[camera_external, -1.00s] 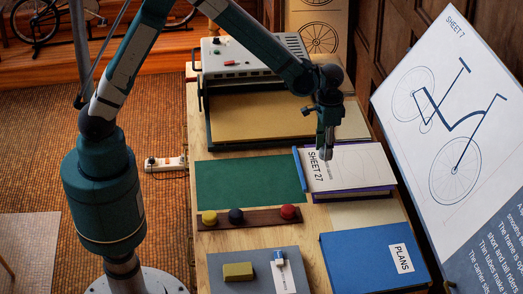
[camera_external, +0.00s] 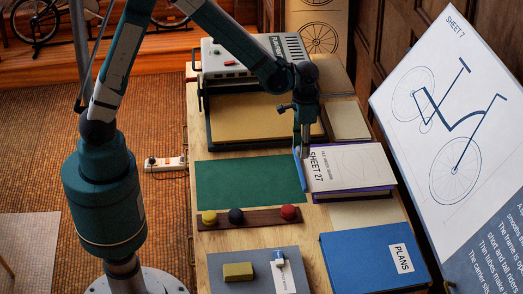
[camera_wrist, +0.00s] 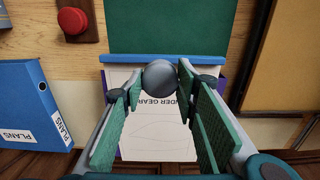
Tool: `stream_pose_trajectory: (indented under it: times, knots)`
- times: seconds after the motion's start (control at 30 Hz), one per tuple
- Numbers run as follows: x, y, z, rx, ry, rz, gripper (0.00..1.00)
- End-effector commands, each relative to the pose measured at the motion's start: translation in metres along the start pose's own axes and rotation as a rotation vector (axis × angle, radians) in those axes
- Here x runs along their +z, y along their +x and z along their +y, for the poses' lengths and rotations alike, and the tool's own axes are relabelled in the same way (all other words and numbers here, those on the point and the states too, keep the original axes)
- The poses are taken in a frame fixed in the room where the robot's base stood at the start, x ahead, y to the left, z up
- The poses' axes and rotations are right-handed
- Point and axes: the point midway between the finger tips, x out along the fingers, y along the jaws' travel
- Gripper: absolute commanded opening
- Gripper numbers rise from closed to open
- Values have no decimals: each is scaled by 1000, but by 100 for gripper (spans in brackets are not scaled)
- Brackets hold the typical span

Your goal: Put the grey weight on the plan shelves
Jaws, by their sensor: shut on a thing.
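The grey weight (camera_wrist: 160,77) shows in the wrist view as a dark grey ball between the green-padded fingertips of my gripper (camera_wrist: 158,90). My gripper is shut on it. In the external view my gripper (camera_external: 302,150) points down above the left edge of the SHEET 27 stack (camera_external: 350,165), by the blue strip (camera_external: 300,172). The weight is not clear there, and its height above the stack is hard to judge. I cannot make out which thing is the plan shelves.
A green mat (camera_external: 240,183) lies left of the stack. A rack with yellow, black and red knobs (camera_external: 250,219) sits in front. A blue PLANS binder (camera_external: 365,262) lies at front right. A machine with a tan bed (camera_external: 265,115) stands behind. A tilted SHEET 7 board (camera_external: 450,130) rises at right.

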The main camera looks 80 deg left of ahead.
Motion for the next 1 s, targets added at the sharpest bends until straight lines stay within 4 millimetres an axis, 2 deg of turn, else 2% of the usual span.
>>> stream_pose_trajectory:
  times: [0.1,0.7,0.9,1.0]
  knots:
    - [26,1,-4,0,0,0,10]
    - [149,12,-17,0,0,0,10]
    - [178,16,-19,0,1,0,10]
    - [186,17,-20,0,1,0,10]
